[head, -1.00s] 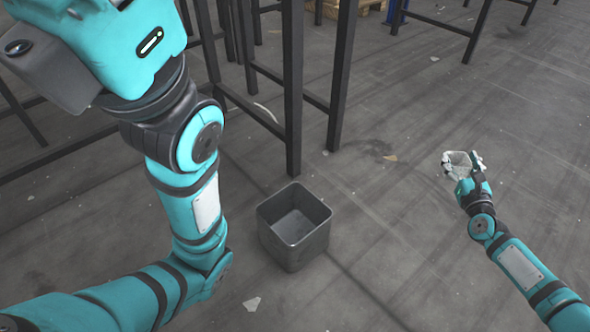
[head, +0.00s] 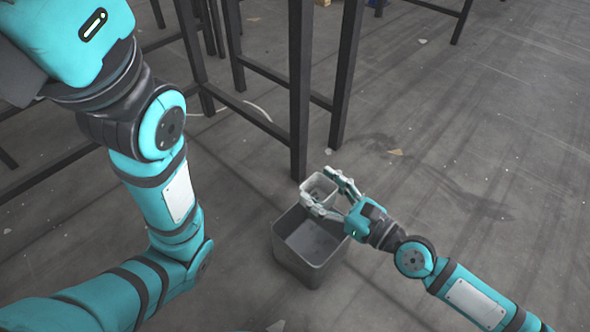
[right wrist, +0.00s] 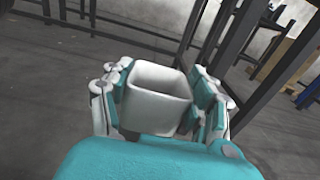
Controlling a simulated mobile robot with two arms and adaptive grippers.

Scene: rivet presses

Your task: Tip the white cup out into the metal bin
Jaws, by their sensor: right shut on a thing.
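The white cup (head: 318,188) is in my right gripper (head: 329,194), whose fingers are closed on its two sides. It is held over the back right rim of the metal bin (head: 284,262), a square grey bin on the floor. In the right wrist view the cup (right wrist: 157,98) sits between the fingers of the gripper (right wrist: 160,100), with its square mouth showing. I cannot make out any contents in the cup. The inside of the bin that shows looks empty. My left arm fills the left of the head view; its gripper is out of view.
Dark metal frame legs (head: 300,90) stand just behind the bin, close to the cup. The grey floor (head: 480,180) on the right is open, with small scraps lying on it.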

